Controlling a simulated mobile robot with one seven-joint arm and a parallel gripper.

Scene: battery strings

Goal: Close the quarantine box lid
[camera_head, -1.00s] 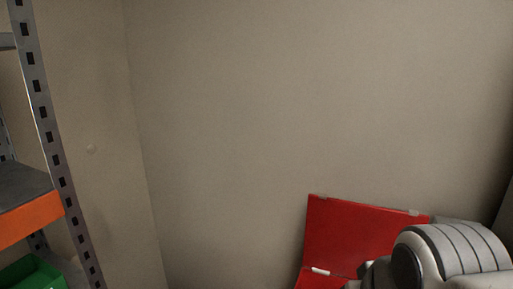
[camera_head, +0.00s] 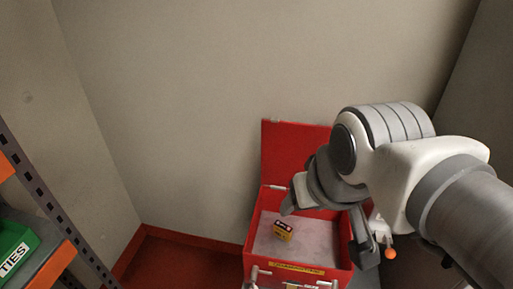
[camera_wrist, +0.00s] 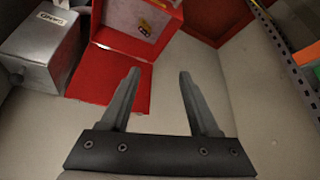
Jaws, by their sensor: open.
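The red quarantine box (camera_head: 257,262) stands against the back wall with a yellow label on its front. Its red lid (camera_head: 290,150) is open and stands up at the back edge. Inside, on a pale lining, lies a small yellow and red battery-like item (camera_head: 283,231). My gripper (camera_head: 326,228) is open and empty, in front of or over the box in the head view and hiding part of its right side. In the wrist view the lid (camera_wrist: 108,78) is beyond and left of my open gripper (camera_wrist: 160,73), and the box (camera_wrist: 158,50) lies past it.
A grey box with a white label (camera_wrist: 50,48) stands beside the lid in the wrist view. A metal rack (camera_head: 35,185) with a green bin (camera_head: 14,250) is at the left. Walls close in behind and at the right.

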